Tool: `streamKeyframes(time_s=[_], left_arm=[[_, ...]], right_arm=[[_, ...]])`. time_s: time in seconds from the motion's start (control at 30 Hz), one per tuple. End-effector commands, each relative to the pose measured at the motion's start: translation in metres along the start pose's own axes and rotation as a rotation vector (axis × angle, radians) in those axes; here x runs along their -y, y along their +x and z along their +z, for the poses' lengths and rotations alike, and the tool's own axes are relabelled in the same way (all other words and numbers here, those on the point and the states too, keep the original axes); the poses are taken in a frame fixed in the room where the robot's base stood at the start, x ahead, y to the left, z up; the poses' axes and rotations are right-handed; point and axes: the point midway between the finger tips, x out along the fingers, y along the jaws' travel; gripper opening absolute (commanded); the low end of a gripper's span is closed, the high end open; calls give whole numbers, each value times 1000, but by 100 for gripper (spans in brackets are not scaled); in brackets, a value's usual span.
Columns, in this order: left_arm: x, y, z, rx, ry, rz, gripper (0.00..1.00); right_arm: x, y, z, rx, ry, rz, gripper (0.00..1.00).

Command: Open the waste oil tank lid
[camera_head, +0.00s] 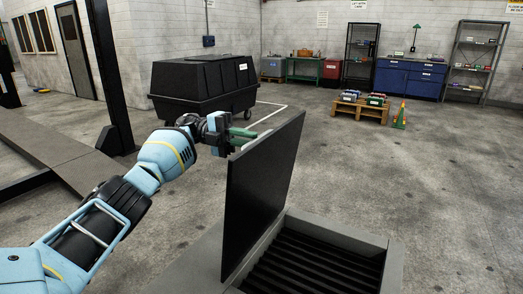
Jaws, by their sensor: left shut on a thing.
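The waste oil tank lid (262,190), a flat dark panel, stands raised and nearly upright on its hinge side. The tank opening (318,262) in front of it is uncovered and shows dark parallel slats inside a grey rim. My left gripper (243,138), with green fingers, is at the lid's upper edge near its left corner. It is shut on the lid; the exact contact is partly hidden behind the panel. My right gripper is not in view.
A large black wheeled bin (204,85) stands behind my left arm. A dark post (109,75) rises at the left. A pallet (361,109) with batteries and an orange-green cone (400,117) stand farther back right. The floor to the right is clear.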

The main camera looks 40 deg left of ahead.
Motion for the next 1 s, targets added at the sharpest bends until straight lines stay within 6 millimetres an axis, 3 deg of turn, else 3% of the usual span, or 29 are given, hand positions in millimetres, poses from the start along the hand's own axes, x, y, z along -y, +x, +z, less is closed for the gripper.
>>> streamKeyframes(time_s=[0.57, 0.6, 0.73, 1.0], left_arm=[[1, -8, 0, 1, 1, -25, 0], [1, -8, 0, 1, 1, -25, 18], [1, -8, 0, 1, 1, -24, 34], [0, -8, 0, 0, 0, -24, 34]], right_arm=[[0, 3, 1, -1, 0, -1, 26], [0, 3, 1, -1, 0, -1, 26], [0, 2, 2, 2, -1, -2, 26], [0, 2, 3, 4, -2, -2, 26]])
